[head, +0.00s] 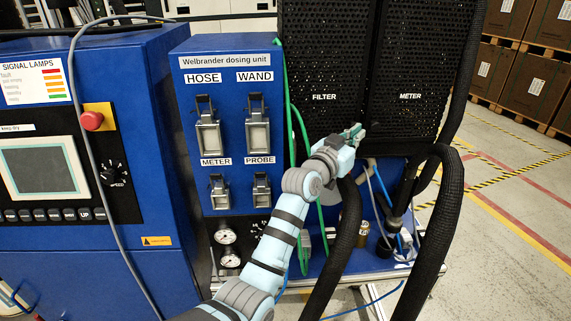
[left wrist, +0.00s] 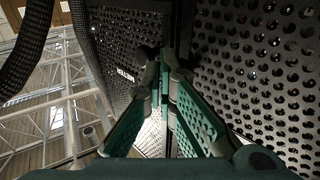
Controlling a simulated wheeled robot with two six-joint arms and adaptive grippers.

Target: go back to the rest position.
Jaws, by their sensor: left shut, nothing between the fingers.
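My left arm reaches up from the bottom of the head view. Its gripper (head: 354,131) is in front of the black perforated panels, near the seam between the FILTER panel (head: 318,70) and the METER panel (head: 415,70). In the left wrist view the green fingers (left wrist: 168,62) come together at their tips with nothing between them. The perforated panel (left wrist: 262,60) lies close beyond the fingers there. I cannot tell whether the fingertips touch it. My right gripper is in neither view.
The blue dosing unit (head: 229,130) with latches and gauges stands left of my arm. Thick black hoses (head: 447,205) hang at the right, and one passes close to my arm. A grey cable (head: 84,130) and a green hose (head: 288,100) hang in front. Open floor (head: 515,215) lies at the right.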

